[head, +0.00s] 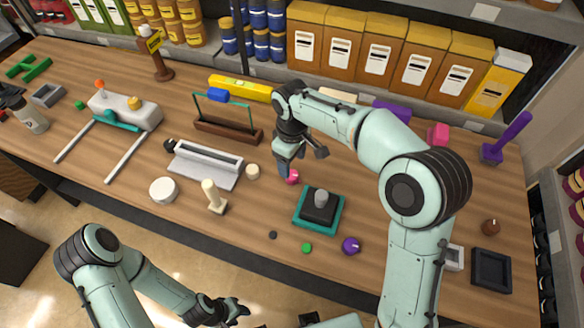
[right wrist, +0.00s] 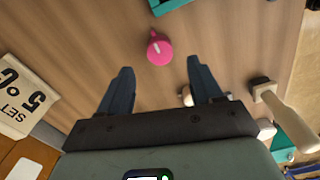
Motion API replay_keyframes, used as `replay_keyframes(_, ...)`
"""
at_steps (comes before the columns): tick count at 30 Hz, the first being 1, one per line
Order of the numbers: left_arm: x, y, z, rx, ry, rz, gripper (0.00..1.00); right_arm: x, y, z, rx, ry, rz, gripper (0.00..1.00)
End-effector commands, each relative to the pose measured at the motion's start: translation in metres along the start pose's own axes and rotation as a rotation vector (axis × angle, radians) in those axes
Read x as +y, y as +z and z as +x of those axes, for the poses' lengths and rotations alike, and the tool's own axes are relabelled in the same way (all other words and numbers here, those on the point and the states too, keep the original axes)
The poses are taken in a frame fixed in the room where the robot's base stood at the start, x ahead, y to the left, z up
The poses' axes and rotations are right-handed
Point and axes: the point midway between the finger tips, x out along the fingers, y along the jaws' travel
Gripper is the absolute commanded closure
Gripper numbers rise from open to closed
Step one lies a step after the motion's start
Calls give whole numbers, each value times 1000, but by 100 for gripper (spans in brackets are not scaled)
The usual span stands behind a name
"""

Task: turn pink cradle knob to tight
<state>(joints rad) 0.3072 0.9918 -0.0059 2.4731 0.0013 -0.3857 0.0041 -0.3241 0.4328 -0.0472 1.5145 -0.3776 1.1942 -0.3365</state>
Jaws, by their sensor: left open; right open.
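The pink knob (head: 292,177) stands on the wooden table left of a teal-based black block. In the right wrist view the pink knob (right wrist: 159,50) is round with a short white mark on top. My right gripper (head: 302,160) is open and empty, just behind the knob in the head view. In the right wrist view the open fingers (right wrist: 160,68) point toward the knob, which lies just beyond the fingertips, between their lines, not touching. The tight marking is not readable. My left gripper (head: 235,308) is open and empty, low at the table's front side.
The teal base with a black block (head: 318,222) sits close by at front right. A cream-handled stamp (head: 213,195), a white disc (head: 163,190) and a grey sealer-like device (head: 205,163) stand left. A purple knob (head: 350,246) and green disc (head: 307,248) lie near the front edge.

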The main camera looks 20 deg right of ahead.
Motion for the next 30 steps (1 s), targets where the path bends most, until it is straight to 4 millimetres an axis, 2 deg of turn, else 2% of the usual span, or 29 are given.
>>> replay_keyframes(1, 2, -3, -4, 4, 1, 1, 57, 1, -2, -16, 6, 3, 0, 35)
replay_keyframes(3, 4, -4, -7, 6, 2, 2, 57, 1, -2, -31, 6, 3, 0, 35)
replay_keyframes(10, 8, -9, -14, 13, 4, 5, 57, 0, -1, -65, 3, 1, 0, 35)
replay_keyframes(15, 9, -10, -16, 14, 5, 5, 57, 0, 0, -73, 2, 0, 0, 35)
replay_keyframes(30, 9, -10, -15, 13, 5, 5, 57, 0, 0, -72, 1, -1, 0, 35)
